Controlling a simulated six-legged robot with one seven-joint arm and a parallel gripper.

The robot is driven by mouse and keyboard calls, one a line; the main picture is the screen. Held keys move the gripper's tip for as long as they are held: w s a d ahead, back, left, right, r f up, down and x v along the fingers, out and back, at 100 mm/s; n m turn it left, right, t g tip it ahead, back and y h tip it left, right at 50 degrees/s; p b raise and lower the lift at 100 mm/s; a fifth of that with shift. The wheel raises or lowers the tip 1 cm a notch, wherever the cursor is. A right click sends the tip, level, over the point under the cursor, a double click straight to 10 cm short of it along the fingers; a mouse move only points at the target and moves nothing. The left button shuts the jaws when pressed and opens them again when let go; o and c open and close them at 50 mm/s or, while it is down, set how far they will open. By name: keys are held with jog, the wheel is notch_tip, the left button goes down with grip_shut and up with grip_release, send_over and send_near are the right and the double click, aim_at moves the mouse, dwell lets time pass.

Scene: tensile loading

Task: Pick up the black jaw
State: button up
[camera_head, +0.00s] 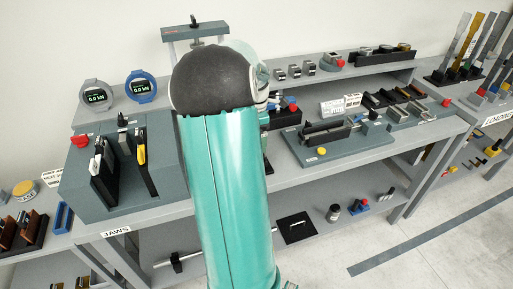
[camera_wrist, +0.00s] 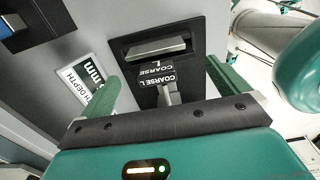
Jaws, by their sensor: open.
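In the wrist view, a black jaw (camera_wrist: 157,74) labelled "COARSE L" lies between my two green fingers, with a pale metal stem below it. My gripper (camera_wrist: 165,84) is open, with one finger on each side of the jaw and gaps on both sides. I cannot tell how deep the fingertips reach around it. A black-framed recess (camera_wrist: 186,40) with a pale metal bar lies just beyond the label. In the head view, my arm covers the middle of the scene and my gripper is mostly hidden behind it.
The grey workbench (camera_head: 360,170) has a vice-like fixture (camera_head: 330,135) right of my arm. A grey block with black slots (camera_head: 120,170) stands left. Two round gauges (camera_head: 97,95) stand behind it. In the wrist view, a white sign (camera_wrist: 88,80) lies close to the left finger.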

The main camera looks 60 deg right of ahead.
jog(key=f, duration=0.5)
jog(key=shift+d, duration=0.2)
jog(key=c, duration=1.6)
jog(key=shift+r, duration=0.15)
jog(key=shift+r, duration=0.3)
notch_tip(320, 180, up, 2)
jog(key=shift+r, duration=0.25)
jog(key=shift+s+a+r, duration=1.05)
jog(key=shift+a+r, duration=0.55)
jog(key=shift+a, duration=0.5)
jog(key=shift+s+a+r, duration=1.05)
jog(key=shift+a+r, duration=0.6)
jog(key=shift+a, duration=0.4)
jog(key=shift+s+a+r, duration=1.05)
jog(key=shift+a+r, duration=0.55)
jog(key=shift+a, duration=0.5)
